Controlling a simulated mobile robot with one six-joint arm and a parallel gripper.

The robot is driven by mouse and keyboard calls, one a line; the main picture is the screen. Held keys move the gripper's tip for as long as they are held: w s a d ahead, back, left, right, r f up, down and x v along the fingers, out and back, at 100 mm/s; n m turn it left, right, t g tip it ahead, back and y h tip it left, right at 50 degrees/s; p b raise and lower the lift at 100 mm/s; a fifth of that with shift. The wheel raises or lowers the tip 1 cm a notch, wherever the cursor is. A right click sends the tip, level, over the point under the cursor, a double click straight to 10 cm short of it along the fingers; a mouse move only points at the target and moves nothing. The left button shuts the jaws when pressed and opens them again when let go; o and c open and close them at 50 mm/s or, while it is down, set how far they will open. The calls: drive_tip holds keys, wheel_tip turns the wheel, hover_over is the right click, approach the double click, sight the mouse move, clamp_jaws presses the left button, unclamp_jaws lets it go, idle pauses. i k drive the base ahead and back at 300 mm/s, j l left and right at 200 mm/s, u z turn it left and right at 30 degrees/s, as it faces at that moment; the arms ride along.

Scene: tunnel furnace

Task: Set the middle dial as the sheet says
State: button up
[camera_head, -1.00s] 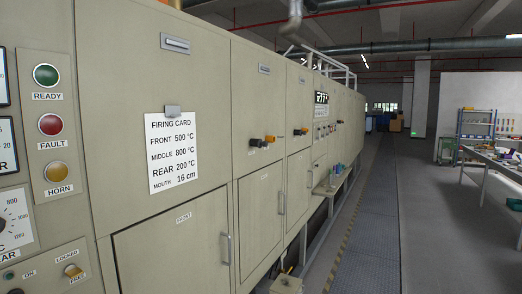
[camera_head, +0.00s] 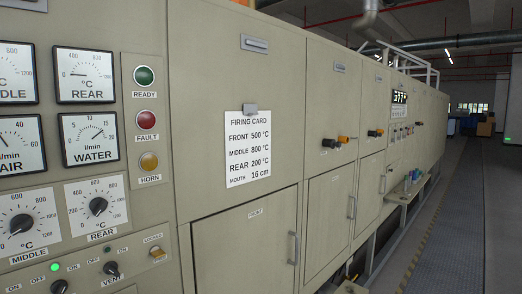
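The firing card (camera_head: 248,148) is a white sheet hung under a clip on the furnace panel, in the middle of the head view. It reads front 500 °C, middle 800 °C, rear 200 °C, mouth 16 cm. The middle dial (camera_head: 21,223) is a black knob on a white scale plate marked MIDDLE, at the lower left. Its exact setting is hard to read. The rear dial (camera_head: 98,206), a similar black knob, is just right of it. My gripper is not in view.
Gauges such as the water gauge (camera_head: 90,137) sit above the dials. Green, red and yellow lamps (camera_head: 147,120) stand to their right. A green light (camera_head: 56,267) glows below the middle dial. The grey aisle floor (camera_head: 450,240) at the right is clear.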

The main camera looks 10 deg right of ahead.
sight(22, 223)
drive_tip(key=u, duration=1.45)
